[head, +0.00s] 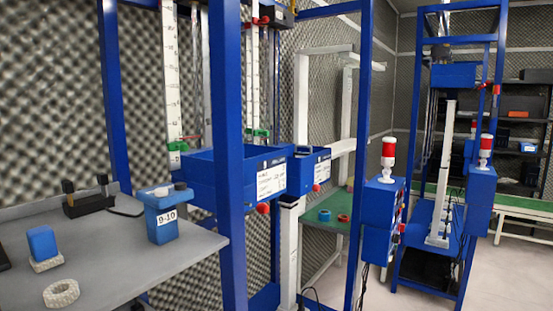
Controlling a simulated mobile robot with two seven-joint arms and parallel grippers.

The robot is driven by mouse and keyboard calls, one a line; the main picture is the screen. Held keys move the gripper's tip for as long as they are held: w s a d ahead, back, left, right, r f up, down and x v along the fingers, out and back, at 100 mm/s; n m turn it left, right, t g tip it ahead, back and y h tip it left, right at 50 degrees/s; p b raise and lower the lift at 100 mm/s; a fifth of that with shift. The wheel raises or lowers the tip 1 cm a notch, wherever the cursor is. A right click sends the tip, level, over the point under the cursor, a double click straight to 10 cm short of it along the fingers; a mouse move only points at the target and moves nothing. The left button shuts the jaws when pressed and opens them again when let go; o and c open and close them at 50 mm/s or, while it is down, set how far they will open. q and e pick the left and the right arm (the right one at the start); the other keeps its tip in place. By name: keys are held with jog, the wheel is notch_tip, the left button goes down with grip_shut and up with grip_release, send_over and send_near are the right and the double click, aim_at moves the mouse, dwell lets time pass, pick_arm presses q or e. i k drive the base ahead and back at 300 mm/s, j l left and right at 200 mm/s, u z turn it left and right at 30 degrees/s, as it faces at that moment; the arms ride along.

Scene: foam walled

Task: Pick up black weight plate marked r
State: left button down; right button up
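I cannot make out a black weight plate with a readable mark r. A blue box labelled 9-10 (162,225) stands on the grey table (130,262) at the left, with small round pieces (180,187) on its top. A dark object (3,260) is cut off by the left edge. Neither of my grippers is in view.
Blue trays (235,170) hang behind. Open floor (510,270) shows at the right.

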aim_at(297, 154)
jog(key=l+u, duration=0.1)
jog(key=u, duration=0.3)
jog(key=i+l+u, duration=0.1)
jog(key=u, duration=0.3)
jog(key=l+u, duration=0.2)
jog(key=u, duration=0.2)
jog(key=l+u, duration=0.25)
jog(key=l, duration=0.2)
jog(key=l+u, duration=0.3)
jog(key=k+l+u, duration=0.1)
jog(key=l, duration=0.4)
jog(key=k+l+u, duration=0.1)
jog(key=l, duration=0.4)
